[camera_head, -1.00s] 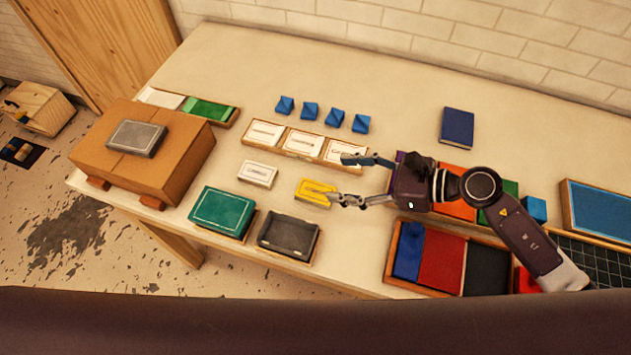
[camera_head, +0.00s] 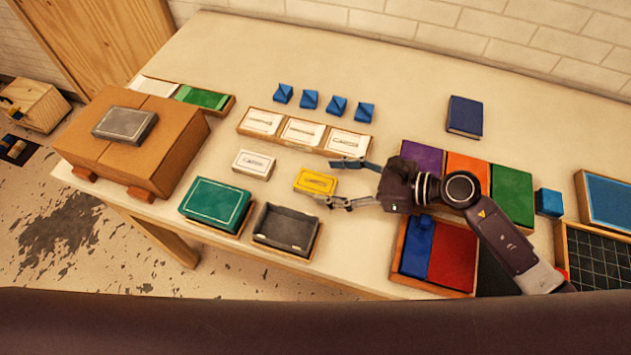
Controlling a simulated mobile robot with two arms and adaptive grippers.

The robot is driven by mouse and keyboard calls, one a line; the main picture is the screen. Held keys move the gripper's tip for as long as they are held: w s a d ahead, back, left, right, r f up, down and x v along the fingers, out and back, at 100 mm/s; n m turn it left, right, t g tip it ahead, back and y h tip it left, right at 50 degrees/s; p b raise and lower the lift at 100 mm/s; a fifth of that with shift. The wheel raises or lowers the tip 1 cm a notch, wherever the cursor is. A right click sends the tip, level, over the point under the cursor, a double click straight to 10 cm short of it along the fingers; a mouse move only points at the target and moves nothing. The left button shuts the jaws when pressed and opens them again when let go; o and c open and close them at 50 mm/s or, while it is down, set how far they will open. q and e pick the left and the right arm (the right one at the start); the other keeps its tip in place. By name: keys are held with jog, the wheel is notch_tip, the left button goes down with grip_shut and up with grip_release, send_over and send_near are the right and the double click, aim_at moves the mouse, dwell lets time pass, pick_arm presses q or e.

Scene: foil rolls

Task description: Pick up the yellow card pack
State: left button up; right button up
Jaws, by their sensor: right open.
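The yellow card pack (camera_head: 315,181) lies flat on the table near its middle, with a pale label on its top. My right gripper (camera_head: 338,182) comes in from the right, with its fingers pointing left. It is open and empty. One fingertip is beyond the pack's right end and the other is close to its front right corner; I cannot tell whether either touches it. My left gripper does not show.
White card packs in a wooden tray (camera_head: 240,127) lie behind the yellow pack, and a loose white pack (camera_head: 254,164) lies to its left. A dark open tray (camera_head: 287,229) and a green box (camera_head: 216,204) are in front. Coloured boxes in a wooden tray (camera_head: 432,290) lie to the right.

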aim_at(315, 182)
jog(key=p+x, duration=0.1)
jog(key=x, duration=0.3)
jog(key=shift+s+d+f+p, duration=0.1)
jog(key=shift+d+f+p, duration=0.05)
jog(key=shift+f+p, duration=0.2)
jog(key=shift+a+f, duration=0.25)
jog(key=shift+a, duration=0.2)
jog(key=shift+c, duration=0.7)
jog(key=c, duration=1.2)
jog(key=shift+o, duration=0.2)
jog(key=shift+r, duration=0.1)
